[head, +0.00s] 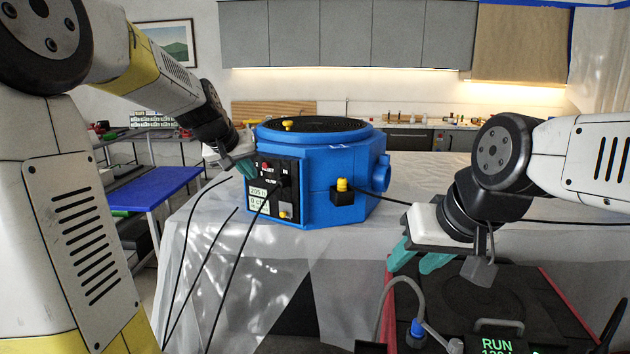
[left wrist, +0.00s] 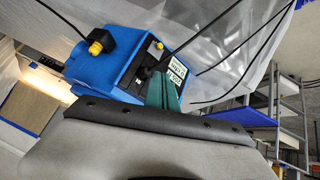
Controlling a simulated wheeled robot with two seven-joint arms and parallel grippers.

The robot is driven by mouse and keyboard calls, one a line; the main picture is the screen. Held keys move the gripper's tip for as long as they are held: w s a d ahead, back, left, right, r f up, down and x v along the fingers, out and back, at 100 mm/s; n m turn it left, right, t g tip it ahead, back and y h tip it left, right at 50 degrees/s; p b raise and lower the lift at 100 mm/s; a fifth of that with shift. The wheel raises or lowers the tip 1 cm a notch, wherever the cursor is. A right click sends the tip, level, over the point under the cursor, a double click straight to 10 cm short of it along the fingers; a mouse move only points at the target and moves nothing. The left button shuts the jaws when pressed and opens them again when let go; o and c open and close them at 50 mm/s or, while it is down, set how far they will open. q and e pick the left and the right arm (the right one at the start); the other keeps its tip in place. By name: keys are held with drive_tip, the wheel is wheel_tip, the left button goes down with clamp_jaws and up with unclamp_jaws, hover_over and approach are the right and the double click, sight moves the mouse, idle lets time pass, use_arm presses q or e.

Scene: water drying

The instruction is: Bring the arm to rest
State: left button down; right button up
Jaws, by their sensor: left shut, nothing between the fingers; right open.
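My left gripper (head: 246,168) is in front of the control panel (head: 272,188) of a blue machine (head: 318,180) on the covered table. Its green fingers are shut with nothing between them. In the left wrist view the shut fingers (left wrist: 162,92) point toward the panel (left wrist: 160,62) of the blue machine (left wrist: 110,62); I cannot tell whether they touch it. My right gripper (head: 418,256) is open and empty at the right, over the near edge of a dark device (head: 480,295) with a green "RUN" display.
A table with a translucent sheet (head: 220,245) carries the blue machine. Dark cables (head: 190,245) hang over its front. A grey hose (head: 385,300) with a blue fitting (head: 416,330) stands near my right gripper. A blue-topped table (head: 155,187) stands at the left.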

use_arm(q)
drive_tip(key=s+d+f+m+g, duration=0.1)
drive_tip(key=s+d+f, duration=0.1)
drive_tip(key=s, duration=1.2)
drive_tip(key=s+d+f+g, duration=0.1)
drive_tip(key=s+d+f, duration=0.1)
drive_tip(key=s, duration=1.3)
drive_tip(key=shift+s+f+m, duration=0.2)
drive_tip(key=shift+f+m, duration=0.2)
drive_tip(key=shift+f, duration=0.05)
idle(0.3)
